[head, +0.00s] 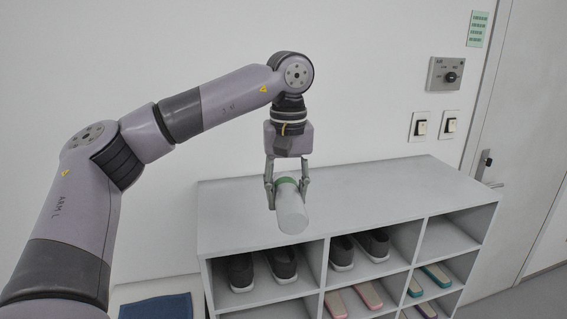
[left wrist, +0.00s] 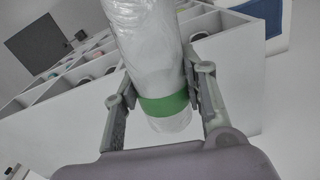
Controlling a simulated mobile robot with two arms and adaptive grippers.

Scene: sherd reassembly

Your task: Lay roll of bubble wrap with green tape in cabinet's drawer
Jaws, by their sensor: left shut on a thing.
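The roll of bubble wrap (head: 291,212) is whitish and translucent, with a band of green tape (head: 286,181) near one end. My left gripper (head: 287,186) is shut on the roll at the taped part and holds it above the top of the shoe cabinet. In the left wrist view the roll (left wrist: 146,45) runs up out of the picture, and the fingers of my left gripper (left wrist: 160,100) press on it from both sides by the green tape (left wrist: 164,104). No drawer shows clearly in either view. My right gripper is not in view.
A grey open-fronted cabinet (head: 400,190) has cubbies holding dark shoes (head: 282,264) and colored slippers (head: 369,294). Its top is otherwise clear. A blue mat (head: 156,307) lies at lower left. A door (head: 520,150) is at right, beside wall switches (head: 419,126).

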